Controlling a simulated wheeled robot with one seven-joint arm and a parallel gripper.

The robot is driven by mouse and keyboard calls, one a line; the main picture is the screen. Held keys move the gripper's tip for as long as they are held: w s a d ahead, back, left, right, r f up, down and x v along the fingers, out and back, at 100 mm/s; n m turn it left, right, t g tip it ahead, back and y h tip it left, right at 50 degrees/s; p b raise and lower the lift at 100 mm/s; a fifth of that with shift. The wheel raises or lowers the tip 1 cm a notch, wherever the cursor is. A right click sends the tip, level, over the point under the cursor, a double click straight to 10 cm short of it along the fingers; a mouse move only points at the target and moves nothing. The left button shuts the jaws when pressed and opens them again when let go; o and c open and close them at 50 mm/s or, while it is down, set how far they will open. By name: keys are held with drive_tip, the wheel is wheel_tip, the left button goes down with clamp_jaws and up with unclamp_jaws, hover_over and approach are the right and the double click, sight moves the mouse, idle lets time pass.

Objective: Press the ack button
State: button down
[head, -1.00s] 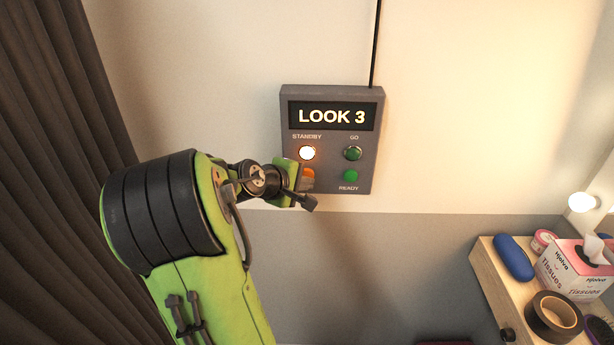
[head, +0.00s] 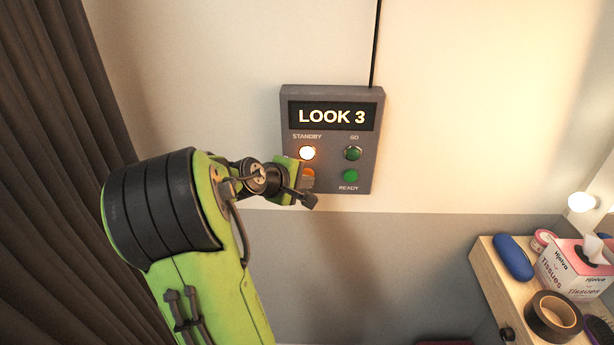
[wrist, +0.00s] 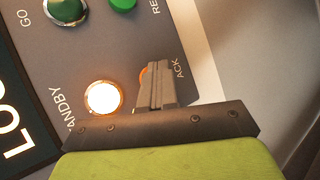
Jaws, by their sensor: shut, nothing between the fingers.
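The ack button (wrist: 143,73) is orange and sits under the lit standby lamp on the grey cue panel (head: 330,183). In the wrist view only a sliver of it shows, beside the "ACK" label; my gripper hides the rest. In the head view part of its orange face (head: 308,174) shows just past my gripper. My gripper (wrist: 154,65) is shut and empty, its fingertips in front of the button. I cannot tell whether they touch it.
The panel's display reads "LOOK 3". The white standby lamp (head: 307,153) glows; the green go lamp (head: 353,153) and green ready button (head: 351,176) are to the right. A dark curtain (head: 50,180) hangs at left. A wooden shelf (head: 487,262) with tissues and tape stands lower right.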

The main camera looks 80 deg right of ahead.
drive_tip(key=shift+s+a, duration=0.15)
drive_tip(key=shift+a, duration=0.6)
drive_tip(key=shift+a, duration=0.1)
drive_tip(key=shift+s+a, duration=0.2)
drive_tip(key=shift+a, duration=0.6)
drive_tip(key=shift+s+a, duration=0.15)
drive_tip(key=shift+a, duration=0.6)
drive_tip(key=shift+s+a, duration=0.2)
drive_tip(key=shift+a, duration=0.6)
